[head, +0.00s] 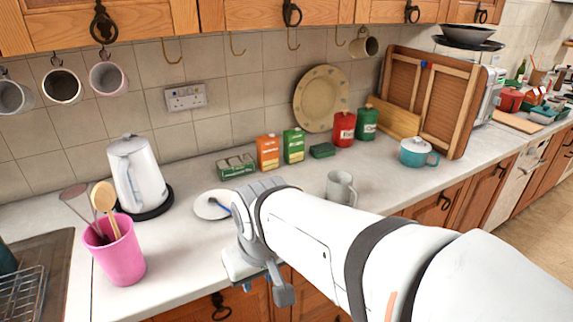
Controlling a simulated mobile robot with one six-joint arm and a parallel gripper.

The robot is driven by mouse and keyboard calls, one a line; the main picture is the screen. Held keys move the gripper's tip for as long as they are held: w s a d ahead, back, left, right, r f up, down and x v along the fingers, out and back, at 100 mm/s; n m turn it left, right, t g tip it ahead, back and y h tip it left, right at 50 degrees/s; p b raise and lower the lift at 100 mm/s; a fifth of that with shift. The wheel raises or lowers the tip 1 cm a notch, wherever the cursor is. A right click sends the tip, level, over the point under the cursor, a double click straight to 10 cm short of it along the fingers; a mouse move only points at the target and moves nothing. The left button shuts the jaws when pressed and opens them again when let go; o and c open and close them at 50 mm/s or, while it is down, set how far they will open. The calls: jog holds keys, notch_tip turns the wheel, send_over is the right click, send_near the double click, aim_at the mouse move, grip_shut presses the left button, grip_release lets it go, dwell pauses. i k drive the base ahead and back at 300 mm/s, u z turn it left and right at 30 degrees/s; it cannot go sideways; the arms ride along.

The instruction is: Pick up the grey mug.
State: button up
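A grey mug (341,187) stands upright on the counter, just behind my arm, which hides its lower part. Its handle is at the right. My gripper (262,284) hangs at the counter's front edge, to the left of the mug and nearer the camera. It points downward, and its two fingers are apart with nothing seen between them. Other mugs hang from hooks under the wall cupboards: a greyish one (13,97) at the far left, one with a dark inside (62,86), a pinkish one (107,79) and a beige one (364,46).
A white kettle (137,172) and a pink utensil pot (117,252) stand at left. A white dish (213,204) lies behind my gripper. Boxes, red (342,128) and green canisters (367,123) line the wall. A teal pot (416,152) stands right of the mug, with clear counter between.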

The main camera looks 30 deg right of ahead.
aim_at(343, 192)
jog(key=z, duration=1.15)
